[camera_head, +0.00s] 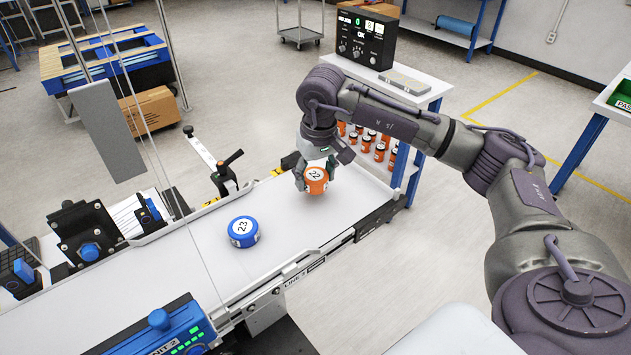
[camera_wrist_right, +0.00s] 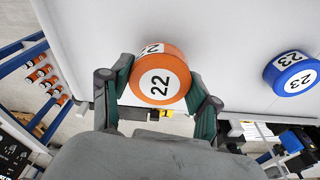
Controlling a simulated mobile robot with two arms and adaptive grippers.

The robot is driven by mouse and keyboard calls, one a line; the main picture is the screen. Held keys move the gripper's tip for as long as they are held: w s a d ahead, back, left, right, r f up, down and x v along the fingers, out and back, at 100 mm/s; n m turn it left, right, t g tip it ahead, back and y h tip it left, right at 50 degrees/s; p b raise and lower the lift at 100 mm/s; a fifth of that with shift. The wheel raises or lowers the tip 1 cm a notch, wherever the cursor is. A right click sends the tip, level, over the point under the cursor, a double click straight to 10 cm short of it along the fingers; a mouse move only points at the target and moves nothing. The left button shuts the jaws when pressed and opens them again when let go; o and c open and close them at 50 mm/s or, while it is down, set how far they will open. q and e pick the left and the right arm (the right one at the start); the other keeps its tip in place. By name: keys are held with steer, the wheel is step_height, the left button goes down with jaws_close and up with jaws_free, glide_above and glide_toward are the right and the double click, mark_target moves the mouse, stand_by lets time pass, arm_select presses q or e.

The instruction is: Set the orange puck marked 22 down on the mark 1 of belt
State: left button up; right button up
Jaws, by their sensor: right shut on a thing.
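The orange puck marked 22 (camera_head: 316,179) is between the fingers of my right gripper (camera_head: 315,172), over the far part of the white belt (camera_head: 290,215). My right gripper is shut on it. In the right wrist view the puck (camera_wrist_right: 160,78) sits between both fingers of the right gripper (camera_wrist_right: 160,92), its label facing the camera. I cannot tell whether the puck touches the belt. A blue puck marked 23 (camera_head: 243,231) rests on the belt, left of and nearer than the orange puck. It also shows in the right wrist view (camera_wrist_right: 291,73). My left gripper is out of view.
A side table (camera_head: 425,90) with a black control box (camera_head: 361,37) stands beyond the belt, with several orange cans (camera_head: 380,150) below. The belt around the pucks is clear.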

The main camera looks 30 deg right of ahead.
mark_target(316, 186)
step_height(316, 186, down, 2)
steer(key=shift+f+p, duration=0.2)
steer(key=shift+p, duration=0.2)
steer(key=shift+d+f, duration=0.1)
steer(key=shift+f, duration=0.2)
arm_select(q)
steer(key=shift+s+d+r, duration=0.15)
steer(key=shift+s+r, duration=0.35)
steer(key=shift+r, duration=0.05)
arm_select(e)
steer(key=shift+f+b, duration=0.2)
steer(key=shift+b, duration=0.1)
steer(key=o, duration=1.3)
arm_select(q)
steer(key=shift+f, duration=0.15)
arm_select(e)
steer(key=shift+r, duration=0.15)
